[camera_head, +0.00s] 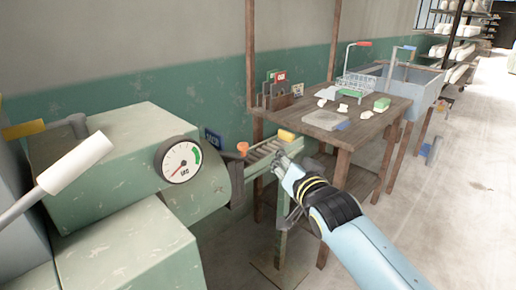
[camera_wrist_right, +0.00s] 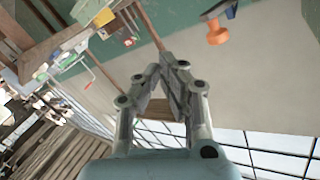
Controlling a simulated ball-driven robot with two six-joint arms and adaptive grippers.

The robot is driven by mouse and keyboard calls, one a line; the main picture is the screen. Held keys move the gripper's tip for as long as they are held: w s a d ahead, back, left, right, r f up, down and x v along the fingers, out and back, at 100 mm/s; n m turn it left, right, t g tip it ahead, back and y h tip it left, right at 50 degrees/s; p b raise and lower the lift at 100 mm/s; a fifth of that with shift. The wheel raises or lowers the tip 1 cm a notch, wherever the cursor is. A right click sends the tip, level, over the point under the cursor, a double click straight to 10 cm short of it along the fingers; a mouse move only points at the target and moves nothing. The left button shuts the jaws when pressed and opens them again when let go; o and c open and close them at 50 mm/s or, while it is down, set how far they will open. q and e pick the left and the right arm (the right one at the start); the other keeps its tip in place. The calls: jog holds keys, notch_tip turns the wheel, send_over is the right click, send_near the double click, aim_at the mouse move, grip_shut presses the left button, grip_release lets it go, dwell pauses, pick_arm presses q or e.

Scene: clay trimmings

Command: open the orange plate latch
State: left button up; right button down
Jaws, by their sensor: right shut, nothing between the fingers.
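The orange plate latch (camera_head: 243,147) shows as a small orange knob at the mouth end of the green machine's barrel. It also shows in the right wrist view, top right, as an orange knob (camera_wrist_right: 217,34) on a dark piece. My right gripper (camera_head: 277,164) is shut and empty, beside the green rail, a little right of and below the knob. In the right wrist view its fingers (camera_wrist_right: 164,72) meet at the tips, apart from the knob. My left gripper is in neither view.
The green machine (camera_head: 110,245) with a round gauge (camera_head: 178,161) fills the left. A green outfeed rail (camera_head: 262,161) carries a yellow block (camera_head: 286,135) near its far end. A wooden table (camera_head: 370,122) with tools stands behind. Open floor lies to the right.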

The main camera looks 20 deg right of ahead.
jog(key=w+d+r+m+y+b, duration=0.15)
jog(key=d+m+y+b, duration=0.3)
jog(key=y+b, duration=0.65)
jog(key=w+a+h+b, duration=0.2)
jog(key=w+a, duration=0.3)
jog(key=w, duration=0.5)
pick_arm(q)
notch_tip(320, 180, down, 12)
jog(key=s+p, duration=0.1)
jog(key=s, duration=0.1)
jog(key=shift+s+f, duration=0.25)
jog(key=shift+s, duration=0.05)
pick_arm(e)
jog(key=shift+m, duration=0.25)
jog(key=s+a, duration=0.3)
jog(key=shift+s+f, duration=0.1)
jog(key=shift+f, duration=0.05)
jog(key=shift+d, duration=0.1)
